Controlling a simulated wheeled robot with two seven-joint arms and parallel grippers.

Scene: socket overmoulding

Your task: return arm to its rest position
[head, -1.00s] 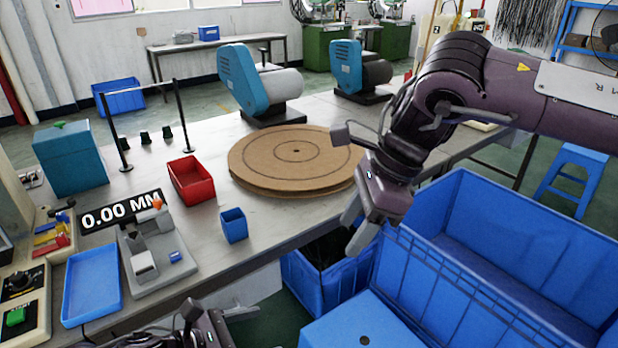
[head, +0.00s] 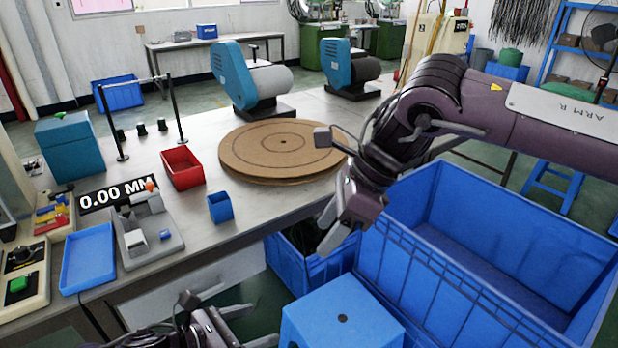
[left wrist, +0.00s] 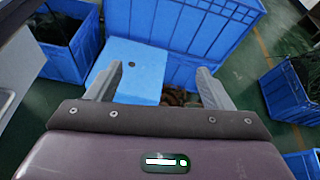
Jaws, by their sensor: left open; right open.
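My left gripper (head: 232,326) is at the bottom of the head view, low in front of the workbench, and only partly in the picture. In the left wrist view its two fingers (left wrist: 158,88) are spread apart with nothing between them, over the blue stool top and the floor. My right gripper (head: 328,232) hangs above the gap between the bench edge and the big blue crate, fingers pointing down. It holds nothing that I can see.
The workbench (head: 255,207) carries a cardboard disc (head: 283,150), a red bin (head: 183,168), a small blue bin (head: 220,207), a blue tray (head: 89,258) and a gauge (head: 150,235). A big blue crate (head: 470,290) and blue stool (head: 343,318) stand right of my left gripper.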

